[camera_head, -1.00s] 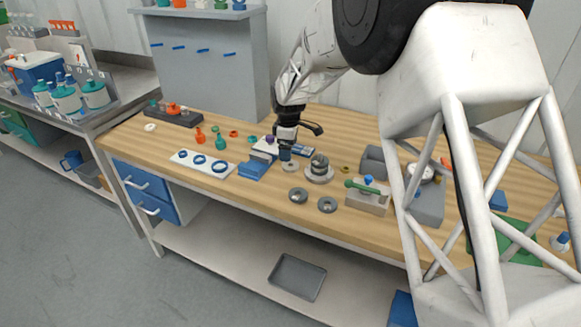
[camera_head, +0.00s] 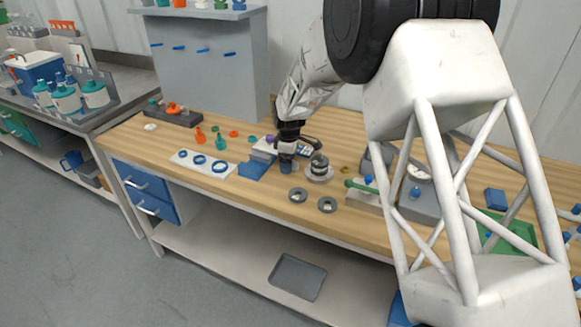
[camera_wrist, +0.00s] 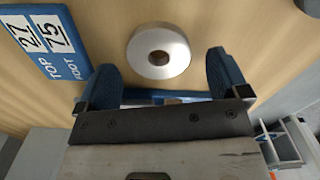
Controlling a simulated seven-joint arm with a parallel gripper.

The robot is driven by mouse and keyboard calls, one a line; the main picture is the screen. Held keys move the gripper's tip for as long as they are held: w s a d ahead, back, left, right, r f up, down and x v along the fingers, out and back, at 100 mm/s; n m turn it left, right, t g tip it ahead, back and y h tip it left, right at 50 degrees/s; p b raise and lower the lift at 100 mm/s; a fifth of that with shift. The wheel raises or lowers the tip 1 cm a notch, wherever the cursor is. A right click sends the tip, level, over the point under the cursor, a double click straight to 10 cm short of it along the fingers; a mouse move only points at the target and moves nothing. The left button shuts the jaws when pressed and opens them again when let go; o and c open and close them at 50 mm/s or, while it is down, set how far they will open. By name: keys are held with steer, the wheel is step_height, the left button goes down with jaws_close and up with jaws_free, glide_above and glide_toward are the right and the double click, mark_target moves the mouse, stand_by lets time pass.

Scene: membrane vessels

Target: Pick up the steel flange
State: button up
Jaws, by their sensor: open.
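A pale silver ring with a round centre hole, seemingly the steel flange (camera_wrist: 158,50), lies flat on the wooden bench in the wrist view. My gripper (camera_wrist: 162,66) is open, its blue finger pads to the left and right of the ring, with gaps at both sides. I cannot tell how high the fingertips are above the bench. In the head view my gripper (camera_head: 287,168) points down over the bench and hides the ring. Two darker grey discs (camera_head: 298,195) (camera_head: 327,204) lie nearer the front edge.
A round stacked metal part (camera_head: 319,168) stands close to the right of my gripper. A blue block (camera_head: 252,170) and a white plate with blue rings (camera_head: 202,164) are to the left. A blue label card (camera_wrist: 50,40) lies left of the ring in the wrist view.

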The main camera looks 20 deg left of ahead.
steer(key=shift+f, duration=0.5)
steer(key=c, duration=1.1)
steer(key=shift+r, duration=0.1)
steer(key=shift+c, duration=0.2)
steer(key=shift+r, duration=0.6)
step_height(320, 180, up, 2)
steer(key=shift+r, duration=0.1)
steer(key=s+d, duration=0.3)
steer(key=s, duration=0.1)
steer(key=s+d+r, duration=0.1)
steer(key=s+d, duration=0.2)
steer(key=s, duration=0.1)
steer(key=s+d, duration=0.3)
steer(key=s, duration=0.1)
steer(key=shift+s+d+r, duration=0.2)
steer(key=shift+s+d, duration=0.1)
steer(key=shift+d, duration=0.1)
